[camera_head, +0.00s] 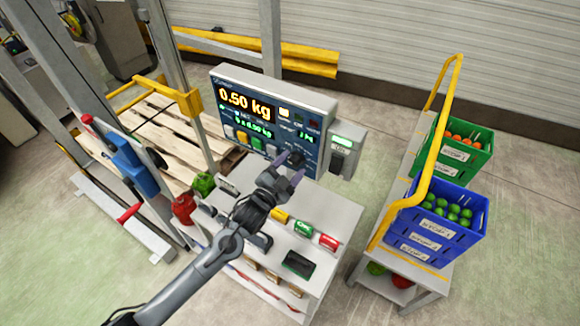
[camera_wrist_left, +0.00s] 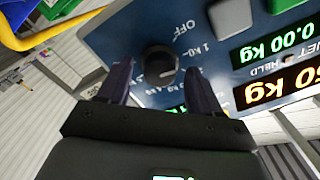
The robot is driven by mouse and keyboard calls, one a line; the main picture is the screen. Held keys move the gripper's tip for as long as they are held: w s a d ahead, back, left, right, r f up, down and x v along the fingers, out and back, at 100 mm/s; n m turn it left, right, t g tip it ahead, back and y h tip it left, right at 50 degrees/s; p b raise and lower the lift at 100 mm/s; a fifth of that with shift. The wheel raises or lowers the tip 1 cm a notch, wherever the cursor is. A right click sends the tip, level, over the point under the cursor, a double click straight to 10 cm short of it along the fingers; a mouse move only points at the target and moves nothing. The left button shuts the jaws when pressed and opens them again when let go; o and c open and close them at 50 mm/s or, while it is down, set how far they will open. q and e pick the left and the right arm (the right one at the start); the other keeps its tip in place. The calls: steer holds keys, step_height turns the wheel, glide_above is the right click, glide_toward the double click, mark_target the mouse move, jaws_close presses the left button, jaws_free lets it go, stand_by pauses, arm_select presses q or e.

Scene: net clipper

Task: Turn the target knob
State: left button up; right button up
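The black round knob (camera_wrist_left: 160,66) sits on the blue front panel of the scale display (camera_head: 262,128), with "OFF" and "1 kg" printed near it. In the head view the knob (camera_head: 297,158) is at the panel's lower right, partly behind my fingers. My left gripper (camera_head: 289,169) is open at the panel. In the left wrist view its two dark fingers (camera_wrist_left: 158,74) stand either side of the knob, with a visible gap on each side. I cannot tell how far the fingertips are from the panel. My right gripper is not in view.
The display reads 0.50 kg. Colored buttons (camera_head: 258,143) sit left of the knob, and a small grey box (camera_head: 344,148) stands right of the panel. Cans (camera_head: 303,228) and a dark device (camera_head: 299,264) lie on the white table below. Crates (camera_head: 436,225) stand on a cart at right.

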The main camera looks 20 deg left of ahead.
arm_select(q)
steer(key=shift+s, duration=0.15)
steer(key=shift+s+a, duration=0.1)
steer(key=shift+s, duration=0.15)
steer(key=s+a+b, duration=0.1)
steer(key=s+b, duration=0.1)
steer(key=s, duration=0.8)
steer(key=shift+a, duration=0.4)
